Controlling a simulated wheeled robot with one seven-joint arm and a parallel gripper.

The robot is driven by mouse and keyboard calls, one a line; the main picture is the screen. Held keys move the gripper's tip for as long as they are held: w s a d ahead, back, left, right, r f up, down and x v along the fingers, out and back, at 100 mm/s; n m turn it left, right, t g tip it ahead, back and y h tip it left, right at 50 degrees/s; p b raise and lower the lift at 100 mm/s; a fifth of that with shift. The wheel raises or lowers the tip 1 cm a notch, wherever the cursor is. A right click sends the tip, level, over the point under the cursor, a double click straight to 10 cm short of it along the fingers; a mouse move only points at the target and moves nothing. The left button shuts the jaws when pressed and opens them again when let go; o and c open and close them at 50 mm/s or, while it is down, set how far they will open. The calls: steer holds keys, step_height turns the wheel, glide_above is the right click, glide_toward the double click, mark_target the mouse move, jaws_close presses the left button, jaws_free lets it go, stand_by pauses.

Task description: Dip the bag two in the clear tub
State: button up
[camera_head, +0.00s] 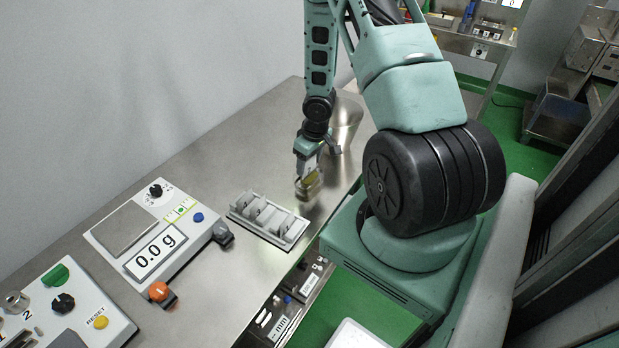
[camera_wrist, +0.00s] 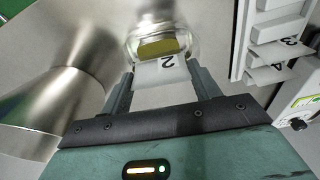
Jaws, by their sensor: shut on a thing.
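My gripper (camera_head: 307,158) is shut on bag two (camera_wrist: 161,72), a white bag or tag with an upside-down "2", between the fingers (camera_wrist: 160,84) in the wrist view. The clear tub (camera_head: 309,190) stands directly below my gripper on the steel bench, and shows just beyond the fingertips in the wrist view (camera_wrist: 187,30). An olive-yellow patch shows inside the tub beyond the bag's "2" end. I cannot tell whether it is liquid or part of the bag, nor how deep the bag's lower end is.
A white slotted rack (camera_head: 290,236) holds other bags, with tags "3" and "4" in the wrist view. A scale (camera_head: 128,228) reading 0.0 g and a control box (camera_head: 85,300) stand to the left. A shiny metal vessel (camera_wrist: 65,85) is close on the tub's other side.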

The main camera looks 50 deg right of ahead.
steer(key=shift+r+p, duration=1.1)
steer(key=shift+r, duration=0.1)
stand_by(0.5)
step_height(320, 180, up, 5)
steer(key=p, duration=0.5)
stand_by(0.4)
